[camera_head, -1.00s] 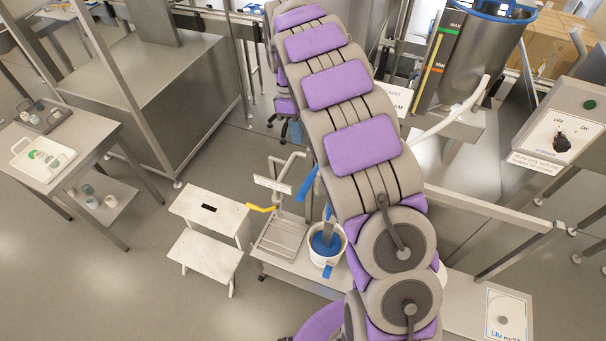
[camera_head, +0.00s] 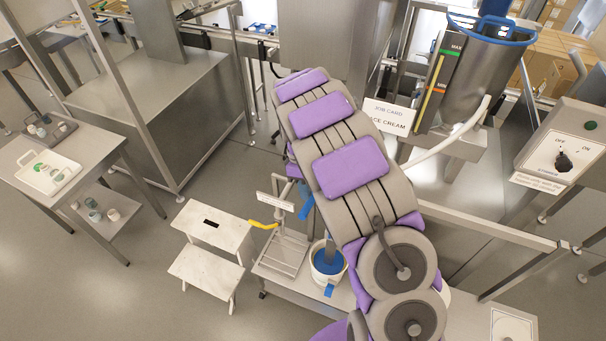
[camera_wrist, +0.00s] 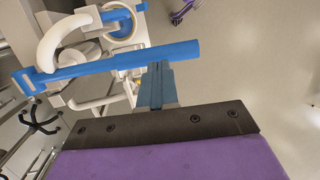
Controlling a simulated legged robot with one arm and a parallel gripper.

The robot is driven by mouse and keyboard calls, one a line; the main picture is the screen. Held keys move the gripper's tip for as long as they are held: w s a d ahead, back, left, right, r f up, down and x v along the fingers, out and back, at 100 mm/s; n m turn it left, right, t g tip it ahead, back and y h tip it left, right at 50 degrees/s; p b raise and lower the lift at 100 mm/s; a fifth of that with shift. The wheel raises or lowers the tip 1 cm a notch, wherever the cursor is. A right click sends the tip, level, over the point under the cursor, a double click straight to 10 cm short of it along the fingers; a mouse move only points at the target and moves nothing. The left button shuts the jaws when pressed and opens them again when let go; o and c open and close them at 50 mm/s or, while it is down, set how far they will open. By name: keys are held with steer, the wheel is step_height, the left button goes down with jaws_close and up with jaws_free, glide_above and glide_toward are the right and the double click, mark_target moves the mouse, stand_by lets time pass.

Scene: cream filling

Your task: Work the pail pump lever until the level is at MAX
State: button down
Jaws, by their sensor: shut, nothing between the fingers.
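The white pail (camera_head: 328,278) stands on the low cart in the head view, with a blue part inside it. A blue piece (camera_head: 305,207) shows above it beside my arm; I cannot tell whether it is the lever's end. In the wrist view a long blue lever bar (camera_wrist: 110,66) crosses in front of my gripper (camera_wrist: 156,72), beside a white curved pipe (camera_wrist: 65,38). My blue fingers are shut and empty, close to the bar; contact is unclear. The level gauge (camera_head: 438,88) has green MAX and orange MIN marks; the exact level is unclear.
A metal hopper (camera_head: 487,75) stands behind the gauge. A white step stool (camera_head: 205,255) is left of the cart (camera_head: 285,252). A switch box (camera_head: 565,150) is at the right and a side table (camera_head: 75,160) at the left. Floor is clear at lower left.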

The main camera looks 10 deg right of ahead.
mark_target(304, 212)
steer(key=shift+x, duration=0.8)
steer(key=shift+s+a+f, duration=0.1)
steer(key=shift+s+f, duration=0.05)
steer(key=shift+f, duration=0.3)
steer(key=f+t+b, duration=0.1)
steer(key=s+f+h+b, duration=0.1)
steer(key=f, duration=0.1)
steer(key=f+t+b, duration=0.1)
steer(key=f, duration=0.1)
steer(key=shift+s+a+f+t+h, duration=0.15)
steer(key=shift+a+f+t+h, duration=0.15)
steer(key=shift+a+h, duration=0.1)
step_height(304, 212, down, 8)
steer(key=t+h+b, duration=0.1)
steer(key=t+b, duration=0.1)
steer(key=b, duration=0.1)
steer(key=shift+d+m+t+h, duration=0.15)
steer(key=shift+m+t+h, duration=0.15)
steer(key=shift+h, duration=0.1)
